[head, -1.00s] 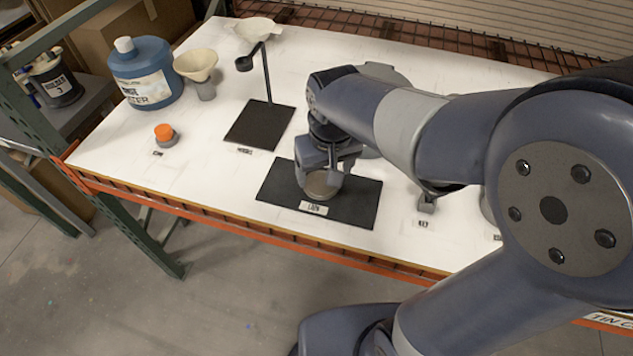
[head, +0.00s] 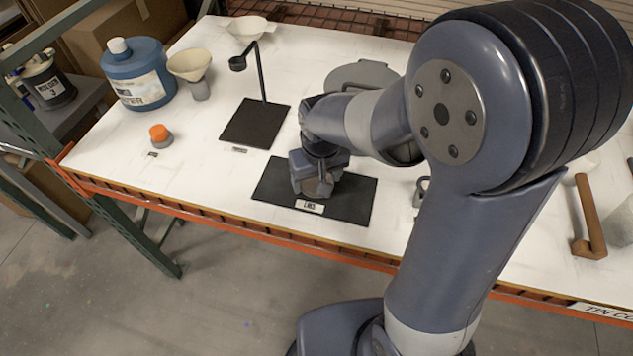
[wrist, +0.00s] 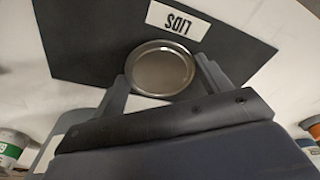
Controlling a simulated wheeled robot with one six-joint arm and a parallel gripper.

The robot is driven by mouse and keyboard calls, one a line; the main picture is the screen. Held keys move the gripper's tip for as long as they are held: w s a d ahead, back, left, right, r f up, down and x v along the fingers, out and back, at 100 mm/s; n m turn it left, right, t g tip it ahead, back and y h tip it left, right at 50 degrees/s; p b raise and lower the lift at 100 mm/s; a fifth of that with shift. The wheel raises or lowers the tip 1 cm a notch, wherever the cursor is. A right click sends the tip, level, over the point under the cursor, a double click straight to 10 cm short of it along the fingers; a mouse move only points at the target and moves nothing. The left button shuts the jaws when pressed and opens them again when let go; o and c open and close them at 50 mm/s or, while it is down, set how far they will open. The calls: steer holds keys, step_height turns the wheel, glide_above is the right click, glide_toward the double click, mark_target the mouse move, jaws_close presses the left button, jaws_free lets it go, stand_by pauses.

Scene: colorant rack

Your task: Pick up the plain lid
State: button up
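The plain lid (wrist: 160,68) is a round grey metal disc with a raised rim, over the black mat (wrist: 235,50) beside the "LIDS" label. It also shows in the head view (head: 318,187), partly hidden under my gripper. My gripper (wrist: 162,72) points down at it, one finger on each side of the lid. The fingertips are very close to its rim; I cannot tell whether they touch it. Whether the lid rests on the mat or is slightly raised is also unclear.
A black stand (head: 262,85) is behind the mat. A blue jug (head: 138,75), a funnel (head: 190,66) and an orange-capped item (head: 160,135) are at left. A brown handle (head: 588,220) is at right. White table surface is clear left of the mat.

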steer(key=c, duration=0.5)
